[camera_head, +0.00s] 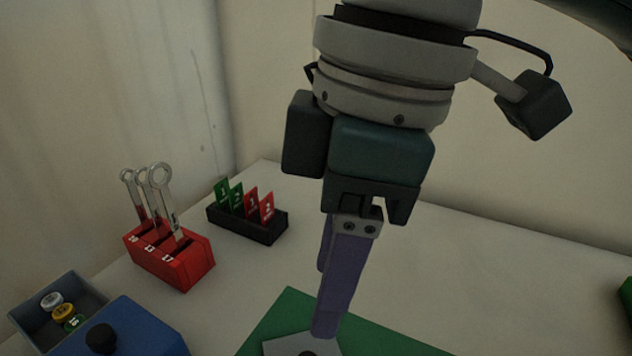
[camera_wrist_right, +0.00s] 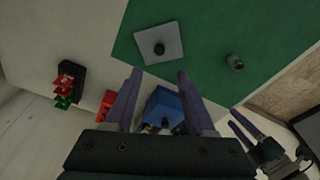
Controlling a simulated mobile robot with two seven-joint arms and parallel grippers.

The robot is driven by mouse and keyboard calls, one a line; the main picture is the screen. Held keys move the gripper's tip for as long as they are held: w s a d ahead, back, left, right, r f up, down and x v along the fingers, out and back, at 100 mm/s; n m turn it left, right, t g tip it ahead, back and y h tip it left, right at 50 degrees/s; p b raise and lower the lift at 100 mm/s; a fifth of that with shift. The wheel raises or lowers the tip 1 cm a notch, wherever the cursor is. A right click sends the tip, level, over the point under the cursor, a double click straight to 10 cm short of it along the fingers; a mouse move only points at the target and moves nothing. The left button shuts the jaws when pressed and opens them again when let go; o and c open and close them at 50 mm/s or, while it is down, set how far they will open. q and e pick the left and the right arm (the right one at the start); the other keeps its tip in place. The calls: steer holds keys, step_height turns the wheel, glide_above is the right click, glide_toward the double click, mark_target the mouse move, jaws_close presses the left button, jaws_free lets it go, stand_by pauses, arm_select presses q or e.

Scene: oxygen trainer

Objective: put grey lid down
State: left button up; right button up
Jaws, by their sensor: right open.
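The grey lid (camera_wrist_right: 172,36) is a flat square plate with a dark knob (camera_wrist_right: 159,48). It lies on the green mat (camera_wrist_right: 215,30) in the right wrist view; only its upper part shows at the bottom edge of the head view (camera_head: 285,345). My right gripper (camera_head: 325,334) points down with its purple fingers over the lid. In the right wrist view its fingertips (camera_wrist_right: 160,74) are apart, with nothing between them, and the lid shows beyond them. My left gripper (camera_wrist_right: 242,124) shows small at the right of the right wrist view; its opening is unclear.
A red block (camera_head: 170,262) holds several wrenches. A black rack (camera_head: 245,226) holds green and red tags. At lower left are a blue box (camera_head: 140,335) with a black knob and an open tray (camera_head: 85,290) with caps. A dark peg-like piece (camera_wrist_right: 235,62) stands on the mat.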

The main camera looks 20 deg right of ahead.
arm_select(q)
steer(key=shift+a, duration=0.1)
arm_select(e)
steer(key=s+a+f+m+t+y, duration=0.2)
steer(key=s+a+f+m+y, duration=0.15)
steer(key=a, duration=0.25)
steer(key=d+f+m, duration=0.1)
steer(key=s+d+f+m+t+h, duration=0.1)
steer(key=d, duration=0.1)
steer(key=s+d+m, duration=0.1)
steer(key=shift+s+d+f, duration=0.15)
steer(key=shift+d+f, duration=0.05)
steer(key=shift+f, duration=0.2)
steer(key=s+d+f+m+h, duration=0.1)
steer(key=s+d, duration=0.1)
steer(key=d, duration=0.1)
steer(key=s+d+f+m+h, duration=0.1)
steer(key=s+d, duration=0.1)
steer(key=d, duration=0.1)
steer(key=s+d+f+m+h, duration=0.1)
steer(key=s+d+h, duration=0.1)
steer(key=d, duration=0.1)
steer(key=shift+d+f+m, duration=0.15)
steer(key=shift+d+m, duration=0.05)
steer(key=shift+m, duration=0.15)
stand_by(0.7)
